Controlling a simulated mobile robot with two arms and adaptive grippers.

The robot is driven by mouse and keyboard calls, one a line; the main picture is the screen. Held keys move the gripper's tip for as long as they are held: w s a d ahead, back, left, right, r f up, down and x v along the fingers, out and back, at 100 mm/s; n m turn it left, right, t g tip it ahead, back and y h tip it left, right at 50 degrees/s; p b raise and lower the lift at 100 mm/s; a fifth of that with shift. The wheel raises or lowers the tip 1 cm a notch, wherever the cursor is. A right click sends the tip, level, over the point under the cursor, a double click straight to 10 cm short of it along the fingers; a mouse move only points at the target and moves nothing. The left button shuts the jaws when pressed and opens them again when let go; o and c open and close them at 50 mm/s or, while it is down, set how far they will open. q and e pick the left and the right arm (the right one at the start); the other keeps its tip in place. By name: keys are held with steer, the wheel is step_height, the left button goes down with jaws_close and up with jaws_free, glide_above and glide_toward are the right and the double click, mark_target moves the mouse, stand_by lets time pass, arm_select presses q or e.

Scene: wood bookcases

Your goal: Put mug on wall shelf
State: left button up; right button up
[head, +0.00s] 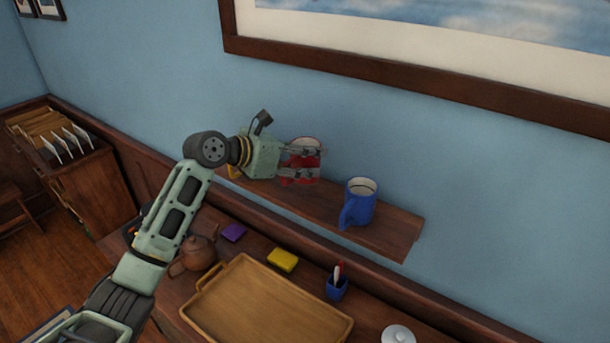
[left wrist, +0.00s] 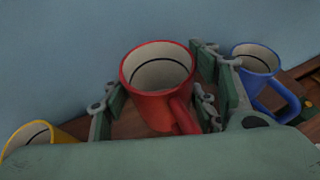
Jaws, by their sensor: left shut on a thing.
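My left gripper (head: 300,165) is shut on a red mug (head: 306,147), with a finger on either side of it. The mug is upright over the brown wall shelf (head: 398,232); I cannot tell whether its base touches the board. In the left wrist view the red mug (left wrist: 158,82) sits between the finger links, its handle toward the wrist. A blue mug (head: 360,203) stands on the shelf to the right, apart from the red one. A yellow mug (left wrist: 32,140) shows at the lower left of the wrist view. My right gripper is not in view.
The shelf's right end is bare. Below are a wooden tray (head: 262,306), a brown teapot (head: 198,254), a yellow block (head: 283,260), a purple block (head: 233,232) and a blue pen cup (head: 337,288). A framed picture (head: 430,80) hangs above the shelf.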

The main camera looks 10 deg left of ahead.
arm_select(q)
steer(key=shift+f, duration=0.75)
step_height(320, 180, down, 3)
steer(key=shift+w+d+f, duration=0.15)
steer(key=shift+f, duration=0.2)
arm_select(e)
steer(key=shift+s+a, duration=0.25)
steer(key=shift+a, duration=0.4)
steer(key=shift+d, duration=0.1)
arm_select(q)
steer(key=o, duration=1)
steer(key=shift+f, duration=0.2)
steer(key=shift+c, duration=0.2)
steer(key=o, duration=0.5)
steer(key=shift+c, duration=0.2)
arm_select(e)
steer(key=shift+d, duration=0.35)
arm_select(q)
steer(key=shift+r, duration=0.1)
